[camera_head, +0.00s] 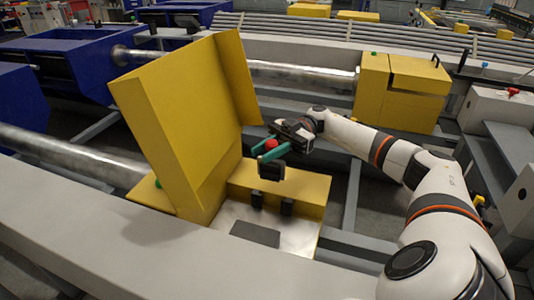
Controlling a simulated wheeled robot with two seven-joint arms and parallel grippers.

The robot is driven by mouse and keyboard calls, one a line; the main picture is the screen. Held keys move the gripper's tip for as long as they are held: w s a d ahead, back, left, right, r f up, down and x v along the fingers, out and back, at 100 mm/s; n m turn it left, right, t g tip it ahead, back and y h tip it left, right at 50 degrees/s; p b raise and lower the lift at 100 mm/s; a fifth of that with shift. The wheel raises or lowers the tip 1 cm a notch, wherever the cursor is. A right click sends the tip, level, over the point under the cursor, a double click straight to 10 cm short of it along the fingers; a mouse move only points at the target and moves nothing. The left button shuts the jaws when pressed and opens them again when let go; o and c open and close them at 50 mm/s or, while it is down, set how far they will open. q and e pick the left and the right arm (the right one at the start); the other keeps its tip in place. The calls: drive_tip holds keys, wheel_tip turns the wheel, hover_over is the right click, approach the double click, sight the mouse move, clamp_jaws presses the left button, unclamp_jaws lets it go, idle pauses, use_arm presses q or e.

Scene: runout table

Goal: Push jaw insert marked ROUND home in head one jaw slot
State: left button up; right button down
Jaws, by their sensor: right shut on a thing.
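My right gripper (268,157) reaches in from the right, its green fingers shut on a small dark block, which appears to be the jaw insert (271,171). Any ROUND marking on it is too small to read. It is held above the open yellow head (300,185), clear of the bed as far as I can tell. Below it, two short black uprights (257,200) stand at the edge of the pale metal bed (290,235). I cannot tell which part is the jaw slot. My left gripper is not in view.
A tall yellow cover (175,115) stands raised left of the gripper. A dark flat plate (255,234) lies on the bed. A red knob (271,143) shows close by the fingers. A grey beam (130,240) crosses the front. A second, closed yellow head (405,90) stands behind.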

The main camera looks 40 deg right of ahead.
sight(268, 163)
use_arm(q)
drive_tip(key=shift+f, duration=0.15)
use_arm(e)
drive_tip(key=shift+r, duration=0.15)
drive_tip(key=shift+d, duration=0.15)
drive_tip(key=shift+d+f, duration=0.1)
drive_tip(key=shift+f, duration=0.25)
drive_tip(key=shift+f+b, duration=0.45)
drive_tip(key=shift+f, duration=0.85)
use_arm(q)
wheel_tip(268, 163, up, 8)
drive_tip(key=b, duration=0.1)
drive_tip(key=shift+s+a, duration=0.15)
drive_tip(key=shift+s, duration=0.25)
use_arm(e)
drive_tip(key=shift+f, duration=1.3)
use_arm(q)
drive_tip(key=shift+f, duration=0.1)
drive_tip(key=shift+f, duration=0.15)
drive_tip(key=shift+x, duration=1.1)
